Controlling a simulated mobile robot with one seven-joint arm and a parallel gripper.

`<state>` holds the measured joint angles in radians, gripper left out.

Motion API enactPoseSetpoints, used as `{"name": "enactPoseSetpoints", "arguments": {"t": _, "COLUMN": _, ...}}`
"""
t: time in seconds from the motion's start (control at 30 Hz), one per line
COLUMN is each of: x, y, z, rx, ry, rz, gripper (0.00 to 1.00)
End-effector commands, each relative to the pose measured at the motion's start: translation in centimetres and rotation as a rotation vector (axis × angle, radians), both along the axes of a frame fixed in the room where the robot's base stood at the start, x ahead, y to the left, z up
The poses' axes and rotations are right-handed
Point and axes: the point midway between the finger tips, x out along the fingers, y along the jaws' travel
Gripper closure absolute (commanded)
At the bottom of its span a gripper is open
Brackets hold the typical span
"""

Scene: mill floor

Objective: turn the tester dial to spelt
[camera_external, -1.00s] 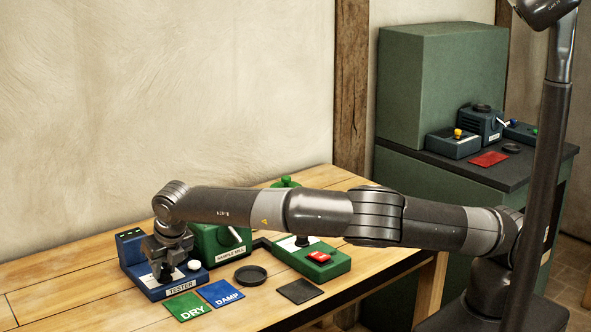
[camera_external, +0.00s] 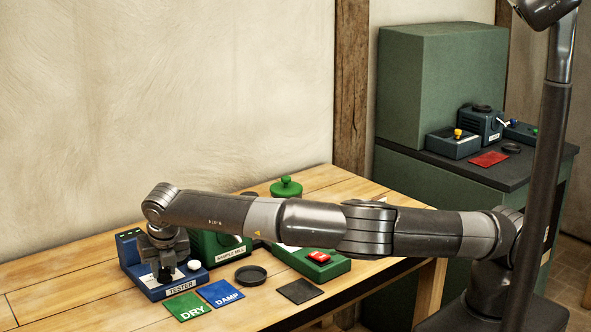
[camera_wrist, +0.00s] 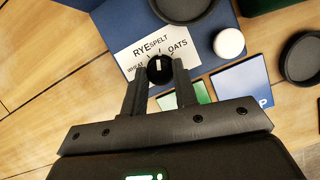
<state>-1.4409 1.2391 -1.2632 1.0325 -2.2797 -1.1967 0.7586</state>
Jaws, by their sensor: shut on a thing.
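The blue tester (camera_external: 150,285) stands at the left of the wooden bench, with my gripper (camera_external: 166,274) low over its top. In the wrist view, the black dial (camera_wrist: 160,68) sits between my two fingers, and my gripper (camera_wrist: 159,80) is shut on it. The white label plate (camera_wrist: 140,45) around the dial reads WHEAT, RYE, SPELT and OATS. The dial's white mark points up in the wrist view, near the gap between RYE and SPELT; exactly which word it meets is hard to tell. A white round button (camera_wrist: 229,44) is on the tester beside the plate.
A green DRY mat (camera_external: 188,307) and blue DAMP mat (camera_external: 221,293) lie close in front of the tester. A black dish (camera_external: 251,275), the green sample mill (camera_external: 208,243) and a green unit with a red switch (camera_external: 320,257) stand to the right. The bench's left front is clear.

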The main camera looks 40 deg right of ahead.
Motion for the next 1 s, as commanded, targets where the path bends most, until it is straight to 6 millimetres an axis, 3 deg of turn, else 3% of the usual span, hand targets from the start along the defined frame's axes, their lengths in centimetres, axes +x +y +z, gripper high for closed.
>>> {"name": "enactPoseSetpoints", "arguments": {"t": 0.03, "x": -0.2, "y": 0.0, "z": -0.2, "rx": -0.002, "ry": 0.004, "rz": 0.001, "gripper": 0.96}}
{"name": "enactPoseSetpoints", "arguments": {"t": 0.07, "x": -0.2, "y": 0.1, "z": -0.2, "rx": -0.002, "ry": 0.004, "rz": 0.001, "gripper": 0.72}}
{"name": "enactPoseSetpoints", "arguments": {"t": 0.3, "x": -0.1, "y": 0.0, "z": -0.1, "rx": -0.001, "ry": 0.002, "rz": 0.001, "gripper": 0.52}}
{"name": "enactPoseSetpoints", "arguments": {"t": 0.67, "x": -0.4, "y": 0.1, "z": 0.8, "rx": 0.0, "ry": 0.0, "rz": 0.002, "gripper": 0.52}}
{"name": "enactPoseSetpoints", "arguments": {"t": 1.0, "x": -2.8, "y": 0.7, "z": 6.8, "rx": 0.002, "ry": 0.0, "rz": 0.004, "gripper": 0.52}}
